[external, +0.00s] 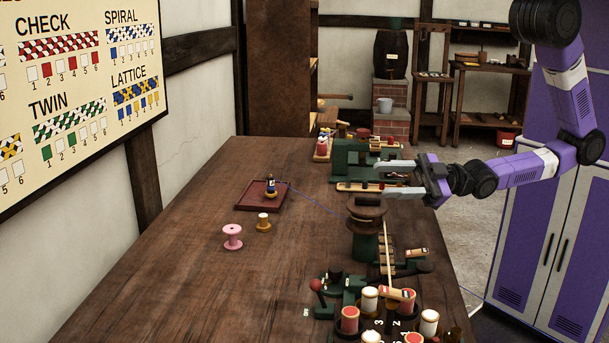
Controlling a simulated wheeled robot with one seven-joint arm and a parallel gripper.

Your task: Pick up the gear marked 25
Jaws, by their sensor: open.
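My gripper (383,179) is open in the external view, with its two grey fingers pointing left. It appears in front of or above a green machine (346,158) at the table's right edge. I cannot make out a gear marked 25; any such marking is too small to read or hidden. Nothing is visible between the fingers.
A dark round-topped post (366,208) stands just below the gripper. Bobbins on a numbered carousel (390,325) fill the front right. The table's left front is clear.

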